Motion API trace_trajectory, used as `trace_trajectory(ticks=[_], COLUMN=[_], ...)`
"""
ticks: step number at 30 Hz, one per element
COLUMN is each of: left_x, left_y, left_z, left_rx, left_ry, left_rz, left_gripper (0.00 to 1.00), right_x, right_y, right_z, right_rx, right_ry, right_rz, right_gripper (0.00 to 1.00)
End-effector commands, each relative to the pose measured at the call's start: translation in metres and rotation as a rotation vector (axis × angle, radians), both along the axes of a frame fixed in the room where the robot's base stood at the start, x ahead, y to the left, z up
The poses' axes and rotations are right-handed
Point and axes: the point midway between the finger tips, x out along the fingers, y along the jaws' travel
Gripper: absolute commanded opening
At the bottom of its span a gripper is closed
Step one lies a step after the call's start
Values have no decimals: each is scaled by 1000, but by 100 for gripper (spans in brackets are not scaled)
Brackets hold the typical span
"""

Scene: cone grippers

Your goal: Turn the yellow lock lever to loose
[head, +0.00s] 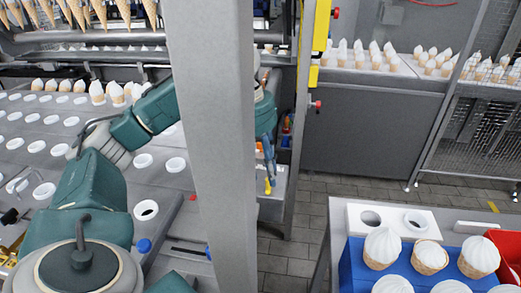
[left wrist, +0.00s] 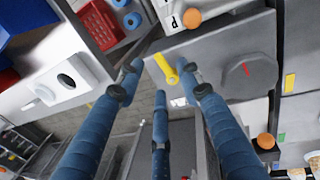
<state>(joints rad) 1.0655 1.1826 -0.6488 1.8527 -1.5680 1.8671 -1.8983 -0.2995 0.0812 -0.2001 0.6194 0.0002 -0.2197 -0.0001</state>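The yellow lock lever (left wrist: 165,68) shows in the left wrist view as a short yellow bar on a grey metal plate. It lies between the spread tips of my left gripper (left wrist: 161,80), close to the right finger; I cannot tell whether they touch. The three blue fingers stand apart, so the gripper is open. In the head view my left gripper (head: 267,163) points down just past the grey post, with the small yellow lever (head: 268,186) right below its tips. The post hides part of my left arm. My right gripper is not in view.
A grey upright post (head: 215,150) crosses the head view in front of my left arm. In the left wrist view an orange knob (left wrist: 192,18) and a red basket (left wrist: 99,24) are near the lever.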

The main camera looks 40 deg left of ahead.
Motion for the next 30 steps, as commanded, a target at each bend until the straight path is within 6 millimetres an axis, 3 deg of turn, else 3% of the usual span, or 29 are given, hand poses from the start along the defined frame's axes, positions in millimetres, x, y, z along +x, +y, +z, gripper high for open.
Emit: trace_trajectory(ticks=[6, 9, 16, 30], left_x=[-5, -7, -9, -9], left_y=[8, 10, 12, 12], left_z=[52, 62, 73, 74], left_rx=[-1, 1, 0, 0], left_ry=[-6, -5, -2, -1], left_rz=[0, 2, 1, 1], left_gripper=[36, 36, 36, 36], right_x=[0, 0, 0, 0], right_y=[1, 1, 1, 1], right_z=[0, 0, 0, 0], right_rx=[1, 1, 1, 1], right_ry=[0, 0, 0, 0], right_rz=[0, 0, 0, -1], right_gripper=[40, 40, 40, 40])
